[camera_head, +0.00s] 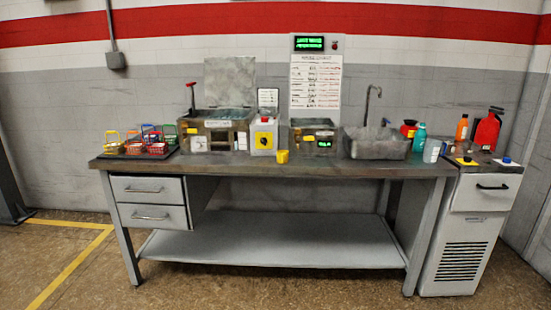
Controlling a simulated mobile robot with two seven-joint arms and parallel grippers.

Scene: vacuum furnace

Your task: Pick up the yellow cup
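A small yellow cup (282,156) stands near the front edge of the metal workbench (300,169), around its middle. Neither of my grippers shows in the head view, and nothing is seen touching the cup.
The white container (263,139) stands close left of the cup, the metal device (316,141) behind right. Colored baskets (157,147) sit at the left end, a sink (377,143) and bottles (419,138) at right. A white cabinet (466,240) adjoins the bench. Floor in front is clear.

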